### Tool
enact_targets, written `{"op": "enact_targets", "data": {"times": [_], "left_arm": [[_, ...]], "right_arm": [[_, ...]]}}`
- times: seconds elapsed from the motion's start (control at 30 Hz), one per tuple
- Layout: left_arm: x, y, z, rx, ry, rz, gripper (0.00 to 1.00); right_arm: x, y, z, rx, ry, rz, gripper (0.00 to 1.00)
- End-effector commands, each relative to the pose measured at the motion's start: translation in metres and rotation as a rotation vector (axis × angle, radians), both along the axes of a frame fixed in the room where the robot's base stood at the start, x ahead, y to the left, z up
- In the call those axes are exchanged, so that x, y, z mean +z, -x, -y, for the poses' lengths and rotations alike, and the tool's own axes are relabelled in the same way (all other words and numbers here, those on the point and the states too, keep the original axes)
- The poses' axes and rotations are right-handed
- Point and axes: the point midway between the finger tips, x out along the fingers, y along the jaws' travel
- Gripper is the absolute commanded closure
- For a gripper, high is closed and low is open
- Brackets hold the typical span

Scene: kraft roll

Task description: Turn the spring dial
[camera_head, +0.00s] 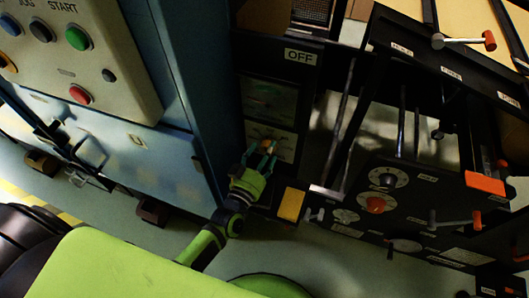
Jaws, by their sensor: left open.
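My left gripper (261,158) is open, its fingers pointing up at a pale dial plate (284,148) on the dark panel. A small orange-tan knob (268,146) shows between or just behind the fingertips; I cannot tell whether they touch it. The fingers hide part of the plate. On the machine at right are a dark dial with a white scale (388,178) and a red-orange knob (375,205). Their labels are too small to read, so I cannot tell which one is the spring dial. My right gripper is out of view.
A control box with a green button (77,39) and a red button (80,95) is at upper left. A blue post (188,95) stands left of the dark panel. A yellow block (291,204) sits right of my gripper. Levers with orange ends (488,40) stick out at right.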

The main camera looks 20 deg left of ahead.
Motion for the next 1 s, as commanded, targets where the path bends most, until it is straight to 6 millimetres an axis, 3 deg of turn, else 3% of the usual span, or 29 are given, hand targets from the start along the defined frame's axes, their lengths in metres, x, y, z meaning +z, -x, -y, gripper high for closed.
{"op": "enact_targets", "data": {"times": [0.13,0.27,0.3,0.67,1.0], "left_arm": [[0.0001,0.0001,0.0001,0.000,0.000,0.000,0.34],[0.0002,0.0002,0.0000,0.000,0.000,0.001,0.86],[0.0002,0.0001,0.0000,0.000,0.000,0.000,0.90],[-0.0006,0.0003,-0.0001,-0.001,0.025,-0.002,0.90],[-0.0023,0.0004,0.0005,-0.002,0.225,-0.011,0.90]], "right_arm": [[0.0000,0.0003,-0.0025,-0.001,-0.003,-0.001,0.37],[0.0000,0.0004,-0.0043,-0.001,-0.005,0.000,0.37],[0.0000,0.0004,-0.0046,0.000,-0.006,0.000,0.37],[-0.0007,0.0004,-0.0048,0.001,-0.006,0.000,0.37],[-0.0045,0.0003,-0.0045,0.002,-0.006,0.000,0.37]]}}
